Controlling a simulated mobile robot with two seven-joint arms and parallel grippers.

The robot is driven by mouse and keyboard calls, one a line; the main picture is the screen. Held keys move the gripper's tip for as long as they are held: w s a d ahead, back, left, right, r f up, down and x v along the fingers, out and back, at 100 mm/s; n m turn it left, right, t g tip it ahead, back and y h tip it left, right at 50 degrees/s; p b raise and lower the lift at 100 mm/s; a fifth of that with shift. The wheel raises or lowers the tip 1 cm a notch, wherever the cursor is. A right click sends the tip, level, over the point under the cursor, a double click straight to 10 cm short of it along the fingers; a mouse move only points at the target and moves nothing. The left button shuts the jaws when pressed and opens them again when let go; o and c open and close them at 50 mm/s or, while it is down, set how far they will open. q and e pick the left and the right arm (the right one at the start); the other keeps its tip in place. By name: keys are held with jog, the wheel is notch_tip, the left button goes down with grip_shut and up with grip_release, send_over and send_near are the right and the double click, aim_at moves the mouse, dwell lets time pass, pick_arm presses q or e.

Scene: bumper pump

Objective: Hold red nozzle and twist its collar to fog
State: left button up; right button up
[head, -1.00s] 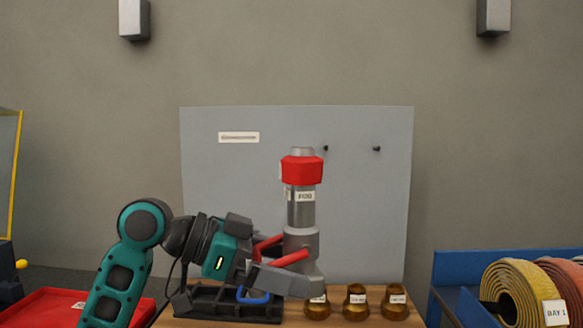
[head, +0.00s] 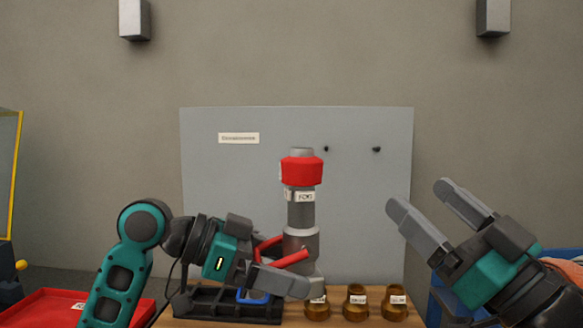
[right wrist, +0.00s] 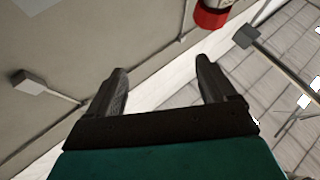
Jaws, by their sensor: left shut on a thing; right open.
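The red nozzle stands upright, with a red collar (head: 301,171) near its top, a grey barrel (head: 301,214) with a small white label reading something like FOG, and red handles (head: 288,261) low down. My left gripper (head: 290,278) is shut on the nozzle's lower part, above the bench. My right gripper (head: 426,210) is open and empty, to the right of the nozzle and apart from it.
Brass fittings (head: 356,303) with labels stand in a row on the wooden bench. A black rack (head: 225,304) stands left of them. A grey panel (head: 240,180) stands behind. A red tray (head: 45,308) lies at left; a blue bin (head: 440,300) with hoses is partly behind my right arm.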

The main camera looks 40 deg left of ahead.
aim_at(292, 167)
jog(key=s+a+r+n+g+h, duration=0.3)
jog(key=s+a+g, duration=0.3)
jog(key=a+g, duration=0.1)
jog(key=w+a, duration=0.1)
jog(key=a, duration=0.2)
jog(key=w+a+m+h, duration=0.1)
jog(key=a, duration=0.3)
jog(key=w+a+m+t, duration=0.1)
jog(key=a, duration=0.3)
jog(key=shift+w+r+h, duration=0.1)
jog(key=shift+r+h, duration=0.2)
dwell(0.4)
jog(key=c, duration=1)
jog(key=shift+o, duration=0.2)
